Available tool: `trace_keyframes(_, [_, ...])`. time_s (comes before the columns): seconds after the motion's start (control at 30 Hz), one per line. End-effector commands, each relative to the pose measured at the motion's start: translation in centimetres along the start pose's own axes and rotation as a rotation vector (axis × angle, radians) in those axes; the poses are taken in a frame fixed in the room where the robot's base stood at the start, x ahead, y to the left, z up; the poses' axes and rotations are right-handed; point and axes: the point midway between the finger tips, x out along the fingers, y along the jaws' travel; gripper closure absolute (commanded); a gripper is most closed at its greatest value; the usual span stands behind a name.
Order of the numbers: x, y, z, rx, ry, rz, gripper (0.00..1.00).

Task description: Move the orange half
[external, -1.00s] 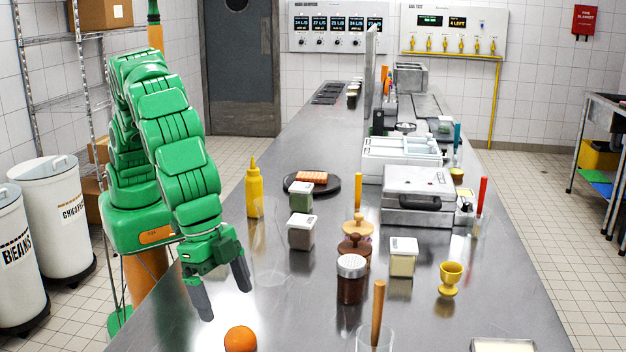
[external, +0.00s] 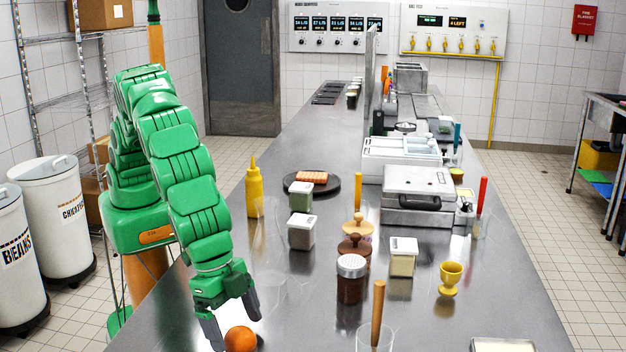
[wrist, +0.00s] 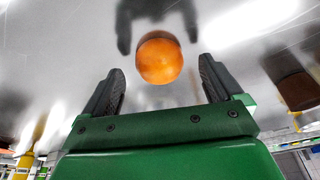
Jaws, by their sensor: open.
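The orange half (external: 240,339) sits on the steel counter at the near edge of the external view. It looks like a rounded orange shape; its cut face does not show. In the wrist view the orange half (wrist: 159,58) lies ahead of the fingertips, roughly centred between them. My gripper (external: 234,325) is open and empty, with its dark fingers reaching down toward the orange half. In the external view one finger is left of it and the other is behind its right side. In the wrist view my gripper (wrist: 160,85) shows a finger on each side.
The steel counter (external: 300,325) is bare around the orange half. To the right stand a clear glass with a wooden handle (external: 377,315), a dark shaker jar (external: 351,285) and a yellow egg cup (external: 450,279). A yellow squeeze bottle (external: 254,190) stands farther back.

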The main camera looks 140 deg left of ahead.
Motion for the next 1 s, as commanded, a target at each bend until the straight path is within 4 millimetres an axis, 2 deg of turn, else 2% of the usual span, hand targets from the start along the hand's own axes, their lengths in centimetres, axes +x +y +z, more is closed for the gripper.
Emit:
trace_keyframes(0.17, [1.46, 0.0, 0.04, 0.0, -0.001, 0.0, 0.07])
trace_keyframes(0.47, [1.54, 0.0, 0.02, 0.0, 0.0, 0.0, 0.09])
trace_keyframes(0.83, [1.52, 0.01, 0.02, 0.0, 0.0, 0.0, 0.65])
trace_keyframes(0.87, [1.52, 0.01, 0.02, 0.0, 0.0, 0.0, 0.69])
trace_keyframes(1.0, [1.49, -0.11, 0.06, -0.001, 0.0, 0.0, 0.69])
